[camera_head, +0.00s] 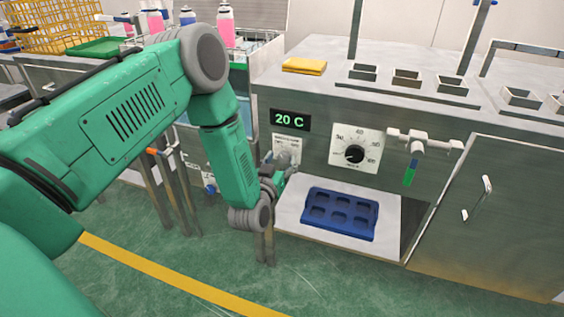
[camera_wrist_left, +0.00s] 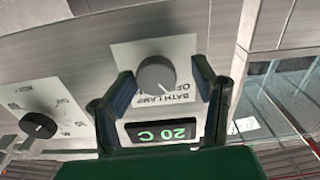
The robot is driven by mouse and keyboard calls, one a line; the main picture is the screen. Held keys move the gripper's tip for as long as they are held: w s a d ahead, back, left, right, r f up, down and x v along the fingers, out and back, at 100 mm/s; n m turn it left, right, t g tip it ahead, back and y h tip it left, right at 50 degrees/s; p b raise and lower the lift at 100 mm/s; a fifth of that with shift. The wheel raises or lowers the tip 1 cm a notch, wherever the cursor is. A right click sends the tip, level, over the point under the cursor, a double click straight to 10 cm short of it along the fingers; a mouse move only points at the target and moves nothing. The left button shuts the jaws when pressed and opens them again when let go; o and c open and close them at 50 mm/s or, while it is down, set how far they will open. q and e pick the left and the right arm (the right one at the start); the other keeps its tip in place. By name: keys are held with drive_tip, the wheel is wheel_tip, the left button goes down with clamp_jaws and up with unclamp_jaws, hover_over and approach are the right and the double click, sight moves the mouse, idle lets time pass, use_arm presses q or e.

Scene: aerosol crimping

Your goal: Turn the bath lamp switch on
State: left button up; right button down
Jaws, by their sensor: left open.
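The bath lamp switch is a grey round knob (camera_wrist_left: 156,76) on a white plate (camera_wrist_left: 185,50) lettered "BATH LAMP" and "OFF", upside down in the left wrist view. In the head view its plate (camera_head: 287,146) shows below the "20 C" display (camera_head: 290,120), with the knob partly hidden by my gripper. My left gripper (camera_wrist_left: 162,88) is open, its two fingers on either side of the knob in the left wrist view. In the head view the left gripper (camera_head: 282,172) is at the panel front. I cannot tell whether the fingers touch the knob. My right gripper is not in view.
A larger black dial (camera_head: 355,153) is right of the switch. A blue tray (camera_head: 340,213) with several wells lies on the shelf below. A tap-like fitting (camera_head: 425,143) with a green-filled tube sticks out farther right. A yellow cloth (camera_head: 304,66) lies on the counter.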

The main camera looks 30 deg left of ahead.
use_arm(q)
drive_tip(key=shift+w+d+r, duration=0.15)
drive_tip(key=shift+w+d, duration=0.3)
drive_tip(key=shift+w, duration=0.05)
drive_tip(key=shift+a, duration=0.4)
drive_tip(key=shift+c, duration=0.8)
drive_tip(key=shift+a+f, duration=0.25)
drive_tip(key=shift+a, duration=0.05)
drive_tip(key=c, duration=1)
drive_tip(key=shift+d, duration=0.35)
drive_tip(key=shift+c, duration=0.2)
drive_tip(key=shift+a+r+m+p, duration=0.15)
drive_tip(key=shift+m+p, duration=0.5)
drive_tip(key=shift+m, duration=0.35)
drive_tip(key=m+p, duration=0.1)
drive_tip(key=m, duration=0.2)
drive_tip(key=shift+m+p, duration=0.3)
drive_tip(key=shift+p, duration=0.1)
drive_tip(key=m, duration=0.2)
drive_tip(key=shift+m+p, duration=0.3)
drive_tip(key=shift+p, duration=0.1)
drive_tip(key=shift+s+f+m, duration=0.1)
drive_tip(key=shift+f+m, duration=0.1)
drive_tip(key=shift+m, duration=1.6)
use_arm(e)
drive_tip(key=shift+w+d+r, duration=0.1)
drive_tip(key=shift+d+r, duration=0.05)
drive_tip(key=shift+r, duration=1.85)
use_arm(q)
drive_tip(key=shift+d, duration=0.2)
